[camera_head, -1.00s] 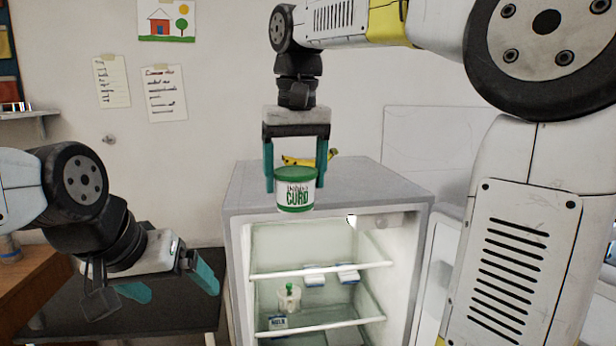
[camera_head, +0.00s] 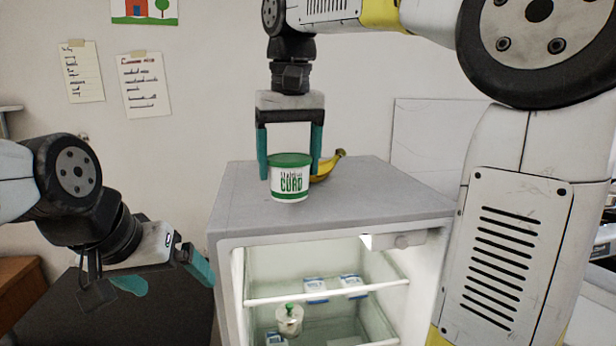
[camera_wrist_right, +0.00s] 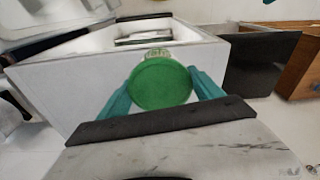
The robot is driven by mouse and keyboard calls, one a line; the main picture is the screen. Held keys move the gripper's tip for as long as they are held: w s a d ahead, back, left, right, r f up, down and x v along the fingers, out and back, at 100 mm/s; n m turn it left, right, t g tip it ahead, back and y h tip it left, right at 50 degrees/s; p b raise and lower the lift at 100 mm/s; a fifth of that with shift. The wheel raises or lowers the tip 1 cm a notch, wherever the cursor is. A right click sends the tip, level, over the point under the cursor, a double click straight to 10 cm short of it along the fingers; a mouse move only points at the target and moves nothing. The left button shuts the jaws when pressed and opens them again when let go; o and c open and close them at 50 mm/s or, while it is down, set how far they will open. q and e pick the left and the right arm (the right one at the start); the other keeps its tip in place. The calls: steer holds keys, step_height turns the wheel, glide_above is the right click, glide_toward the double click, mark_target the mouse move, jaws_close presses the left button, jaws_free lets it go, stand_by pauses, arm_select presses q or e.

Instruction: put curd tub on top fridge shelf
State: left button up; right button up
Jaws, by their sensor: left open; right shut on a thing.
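The curd tub (camera_head: 290,182), white with a green lid and green lettering, is held upright by my right gripper (camera_head: 290,172). In the head view it appears in front of the fridge's grey top. In the right wrist view the green lid of the tub (camera_wrist_right: 160,84) sits between the two teal fingers of my right gripper (camera_wrist_right: 162,88). The fridge (camera_head: 345,215) is open, with its lit inside showing. Its top shelf (camera_head: 330,291) has a white front edge and holds small white-and-blue packs. My left gripper (camera_head: 165,278) is open and empty at the lower left.
A banana (camera_head: 326,167) lies on the fridge top behind the tub. A whitish jar with a green knob (camera_head: 289,318) stands lower inside the fridge. A dark table (camera_head: 60,315) is left of the fridge. The top shelf's left part looks clear.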

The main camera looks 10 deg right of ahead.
steer(key=shift+w+d+f, duration=0.8)
steer(key=shift+w+d, duration=0.55)
steer(key=shift+w, duration=1.05)
steer(key=shift+w+d+f, duration=0.85)
steer(key=shift+w+d, duration=0.45)
steer(key=shift+w, duration=1.1)
steer(key=shift+w+d+f, duration=0.8)
steer(key=shift+w+d, duration=0.55)
steer(key=shift+w, duration=1.05)
steer(key=shift+f, duration=0.1)
steer(key=o, duration=1.8)
steer(key=r, duration=0.4)
steer(key=s+r, duration=0.1)
steer(key=r, duration=0.7)
steer(key=shift+s+d, duration=0.15)
steer(key=shift+s, duration=0.1)
